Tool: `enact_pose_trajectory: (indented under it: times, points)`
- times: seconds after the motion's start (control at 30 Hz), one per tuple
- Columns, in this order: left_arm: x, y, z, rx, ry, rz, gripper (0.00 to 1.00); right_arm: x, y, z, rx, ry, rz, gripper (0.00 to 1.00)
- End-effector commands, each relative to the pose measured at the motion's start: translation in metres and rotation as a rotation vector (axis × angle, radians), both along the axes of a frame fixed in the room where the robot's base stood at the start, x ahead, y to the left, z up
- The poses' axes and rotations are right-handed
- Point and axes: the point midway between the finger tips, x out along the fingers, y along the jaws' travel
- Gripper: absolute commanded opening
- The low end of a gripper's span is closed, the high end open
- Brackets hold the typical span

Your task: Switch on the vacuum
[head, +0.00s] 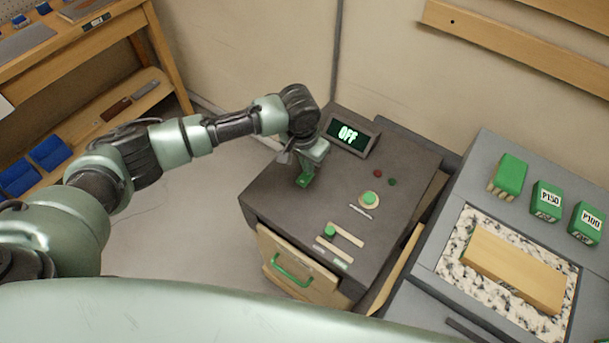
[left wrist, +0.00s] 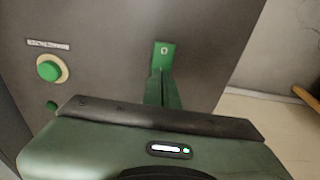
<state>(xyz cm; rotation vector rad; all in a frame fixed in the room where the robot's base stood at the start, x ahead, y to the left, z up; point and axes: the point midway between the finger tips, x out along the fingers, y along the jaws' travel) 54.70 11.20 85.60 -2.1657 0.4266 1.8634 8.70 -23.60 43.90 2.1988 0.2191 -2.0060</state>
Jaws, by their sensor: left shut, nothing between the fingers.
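The grey-topped cabinet (head: 290,200) carries a tilted display (head: 348,136) that reads OFF. My left gripper (head: 304,180) is shut and empty, pointing down at the cabinet top near its left edge. In the left wrist view my left gripper (left wrist: 161,82) shows shut fingers over a green switch plate (left wrist: 164,52) with a white ring mark. The fingers hide part of the plate, and I cannot tell whether they touch it. A round green button (head: 370,198) on a pale ring sits to the right; it also shows in the left wrist view (left wrist: 49,69). My right gripper is not in view.
Small red (head: 377,173) and green (head: 392,182) lamps sit behind the button. A green slider knob (head: 330,230) sits in front. A grey bench (head: 432,250) at right holds a wooden block (head: 515,268) and green sanding blocks (head: 547,201). Floor at left is clear.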

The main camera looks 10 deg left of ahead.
Motion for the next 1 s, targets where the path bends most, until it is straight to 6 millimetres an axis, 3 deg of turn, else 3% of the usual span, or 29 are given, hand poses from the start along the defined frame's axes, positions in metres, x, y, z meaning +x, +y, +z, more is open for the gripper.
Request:
enact_pose_trajectory:
  times: [1.0]
  points:
    - [0.0, 0.0, -0.016, 0.0, 0.001, 0.0, 0.0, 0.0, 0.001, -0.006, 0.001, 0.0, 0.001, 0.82]
